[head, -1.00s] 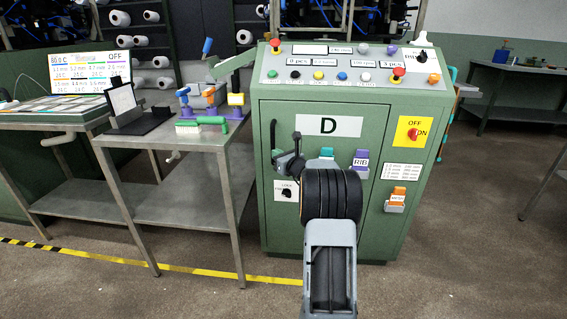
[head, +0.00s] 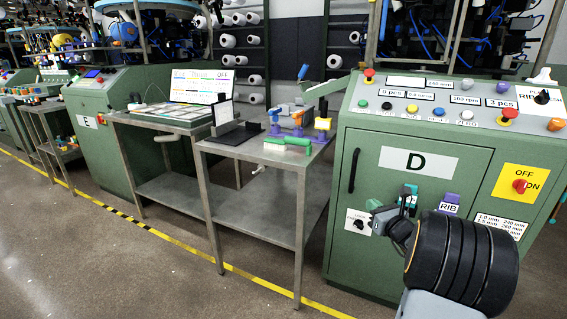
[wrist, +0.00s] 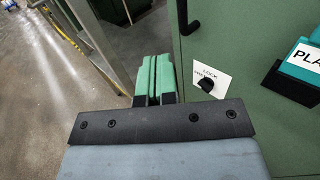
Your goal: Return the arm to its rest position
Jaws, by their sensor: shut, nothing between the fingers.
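My gripper (head: 376,212) is in front of the green machine D (head: 345,265), near its lock plate (head: 355,222). In the wrist view my gripper (wrist: 155,80) has its two green finger pads together with nothing between them. The wrist view also shows the lock plate (wrist: 212,82) just right of the fingers, with a black knob on it. My black arm joint hides part of the machine's lower right front in the head view.
A grey metal table (head: 255,165) with several coloured tools stands left of machine D. A second table with a screen (head: 202,85) is further left, before machine E (head: 105,140). Yellow tape (head: 130,215) runs along the floor. The floor in front is clear.

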